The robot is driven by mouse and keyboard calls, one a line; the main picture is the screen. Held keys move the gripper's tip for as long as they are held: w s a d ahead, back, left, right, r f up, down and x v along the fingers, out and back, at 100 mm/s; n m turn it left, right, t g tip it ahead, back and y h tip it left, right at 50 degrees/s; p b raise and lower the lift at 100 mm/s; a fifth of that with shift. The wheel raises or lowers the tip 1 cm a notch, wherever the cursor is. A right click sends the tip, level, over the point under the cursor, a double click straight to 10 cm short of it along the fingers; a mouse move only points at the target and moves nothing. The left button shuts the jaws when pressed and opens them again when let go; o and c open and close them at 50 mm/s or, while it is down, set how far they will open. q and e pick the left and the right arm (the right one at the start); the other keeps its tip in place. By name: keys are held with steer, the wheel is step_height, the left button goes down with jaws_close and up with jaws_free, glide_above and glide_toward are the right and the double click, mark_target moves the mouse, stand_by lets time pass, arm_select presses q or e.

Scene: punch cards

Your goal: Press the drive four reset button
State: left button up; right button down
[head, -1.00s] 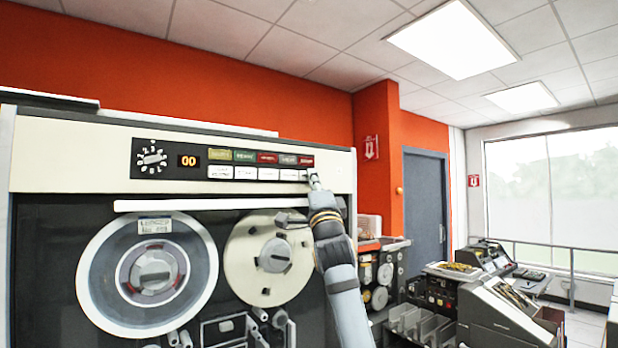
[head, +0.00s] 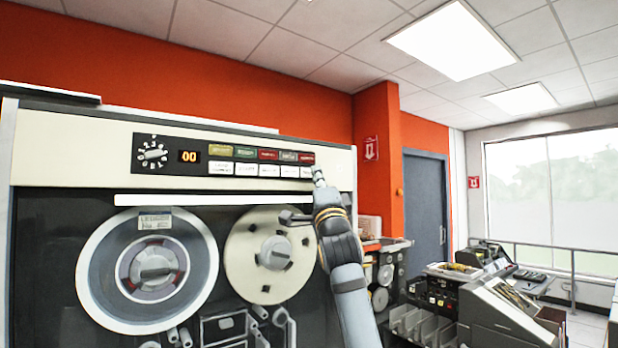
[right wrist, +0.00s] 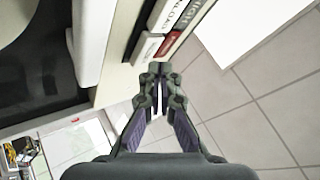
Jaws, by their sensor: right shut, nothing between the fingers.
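A cream tape drive panel (head: 80,155) carries a row of coloured labels with white buttons below them. The rightmost white button (head: 306,172) sits under a red label (head: 300,157). My right gripper (head: 318,176) is shut and empty, its tips close to the right end of that row. In the right wrist view the shut fingertips (right wrist: 157,70) are just below a white button (right wrist: 147,48) beside a red label (right wrist: 169,44). Whether they touch it, I cannot tell. My left gripper is not in view.
A dial (head: 152,154) and a display (head: 189,156) reading 00 are left of the buttons. A white bar (head: 200,200) and two tape reels (head: 150,270) lie below. Card machines (head: 500,310) stand at the right.

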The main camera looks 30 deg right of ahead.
steer(key=s+b, duration=0.3)
steer(key=s, duration=0.2)
steer(key=shift+d, duration=0.2)
stand_by(0.9)
